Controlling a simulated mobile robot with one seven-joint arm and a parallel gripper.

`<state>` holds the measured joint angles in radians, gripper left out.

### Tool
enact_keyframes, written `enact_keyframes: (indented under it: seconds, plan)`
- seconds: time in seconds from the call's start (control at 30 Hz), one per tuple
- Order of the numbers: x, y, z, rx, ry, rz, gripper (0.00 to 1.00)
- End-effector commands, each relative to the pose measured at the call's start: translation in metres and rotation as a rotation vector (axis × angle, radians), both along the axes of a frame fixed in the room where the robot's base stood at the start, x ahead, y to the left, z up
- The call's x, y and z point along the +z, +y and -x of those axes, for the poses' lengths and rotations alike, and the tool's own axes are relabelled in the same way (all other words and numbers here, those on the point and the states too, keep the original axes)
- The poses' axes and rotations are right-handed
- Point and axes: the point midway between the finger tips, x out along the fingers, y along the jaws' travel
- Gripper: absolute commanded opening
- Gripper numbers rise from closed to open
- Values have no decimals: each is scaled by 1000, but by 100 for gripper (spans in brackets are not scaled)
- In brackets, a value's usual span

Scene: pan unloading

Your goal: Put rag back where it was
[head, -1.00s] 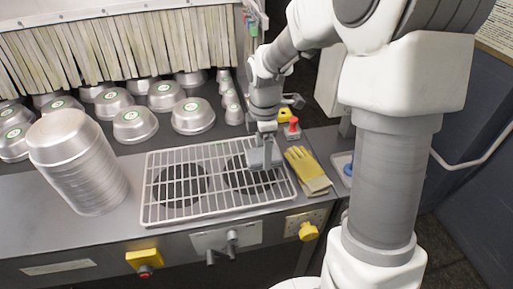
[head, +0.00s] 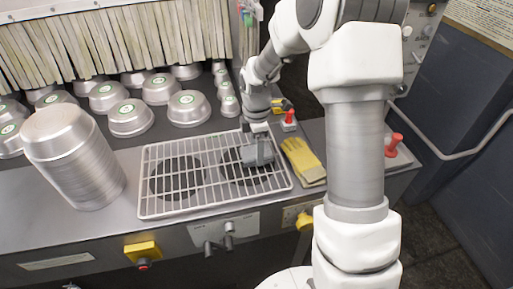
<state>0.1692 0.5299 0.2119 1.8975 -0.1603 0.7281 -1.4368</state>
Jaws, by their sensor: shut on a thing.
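My gripper (head: 258,158) points down over the right part of the wire rack (head: 150,209). It is shut on a small grey piece that I take to be the rag (head: 249,157). The fingers and the rag are close in colour, so their edges are hard to separate. The rag is at or just above the rack's bars, over the right dark round plate; I cannot tell whether it touches. Yellow gloves (head: 303,162) lie on the counter just right of the rack, apart from my gripper.
A tall stack of metal pans (head: 75,160) stands left of the rack. Several upturned pans (head: 188,108) sit behind it, before a strip curtain (head: 110,45). A red button (head: 289,117) stands behind the gloves, and a red knob (head: 394,145) at the right. Yellow switches line the front.

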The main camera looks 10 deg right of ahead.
Motion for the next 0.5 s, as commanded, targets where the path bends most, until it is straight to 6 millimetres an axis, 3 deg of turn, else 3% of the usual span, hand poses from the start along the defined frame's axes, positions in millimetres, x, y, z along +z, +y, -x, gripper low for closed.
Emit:
enact_keyframes:
  seconds: [0.1, 0.13, 0.23, 0.5]
  plan:
    - [-4, 0, 0, 0, 0, 0, 32]
    - [-4, 0, 0, 0, 0, 0, 80]
    - [-3, 0, 0, 0, 0, 0, 98]
    - [-2, 0, 0, 0, 0, 0, 100]
